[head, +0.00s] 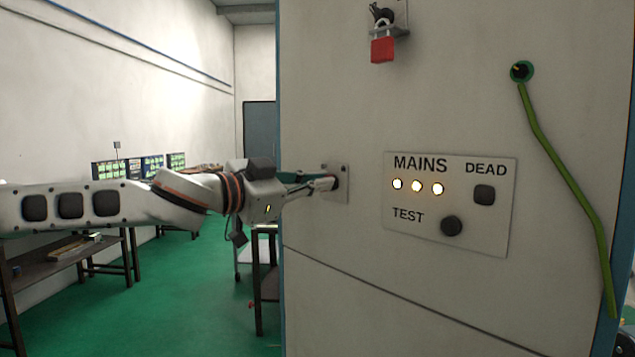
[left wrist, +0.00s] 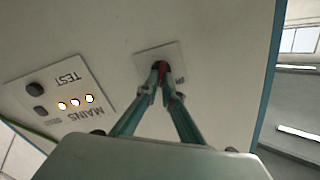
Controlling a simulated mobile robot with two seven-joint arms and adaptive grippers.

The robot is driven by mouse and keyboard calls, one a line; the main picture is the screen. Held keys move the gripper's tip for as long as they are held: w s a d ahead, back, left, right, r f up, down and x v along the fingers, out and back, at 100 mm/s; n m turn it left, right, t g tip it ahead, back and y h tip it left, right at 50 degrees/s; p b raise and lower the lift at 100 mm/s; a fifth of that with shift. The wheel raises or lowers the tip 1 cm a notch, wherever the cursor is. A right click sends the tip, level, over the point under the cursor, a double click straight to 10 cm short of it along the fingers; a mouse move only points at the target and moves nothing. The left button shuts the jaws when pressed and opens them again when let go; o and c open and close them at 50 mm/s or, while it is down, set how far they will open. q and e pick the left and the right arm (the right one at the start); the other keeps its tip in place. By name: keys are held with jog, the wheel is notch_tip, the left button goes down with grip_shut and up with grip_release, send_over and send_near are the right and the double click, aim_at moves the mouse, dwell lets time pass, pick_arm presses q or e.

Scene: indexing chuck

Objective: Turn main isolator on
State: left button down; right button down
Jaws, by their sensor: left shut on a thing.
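The isolator's small grey plate (head: 343,170) is on the cabinet front near its left edge. In the left wrist view the plate (left wrist: 147,57) has a red handle (left wrist: 163,67) at its middle. My left gripper (head: 328,183) reaches in from the left, and its fingers (left wrist: 162,76) are shut on the red handle. The fingertips hide most of the handle, so I cannot tell its exact angle. The MAINS panel (head: 450,245) to the right has three lit lamps (head: 417,186). My right gripper is in neither view.
A red padlock (head: 383,50) hangs on a bracket above. A green cable (head: 560,165) runs down from a socket (head: 521,72) at the right. The panel has a TEST button (head: 451,225) and a DEAD indicator (head: 484,195). A workbench (head: 75,250) stands at the left.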

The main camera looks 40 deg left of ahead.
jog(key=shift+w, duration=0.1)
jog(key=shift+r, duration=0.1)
pick_arm(q)
jog(key=c, duration=2.2)
grip_release()
jog(key=v, duration=1.2)
jog(key=shift+d, duration=0.1)
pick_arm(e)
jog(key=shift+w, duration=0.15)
pick_arm(q)
jog(key=shift+f, duration=0.1)
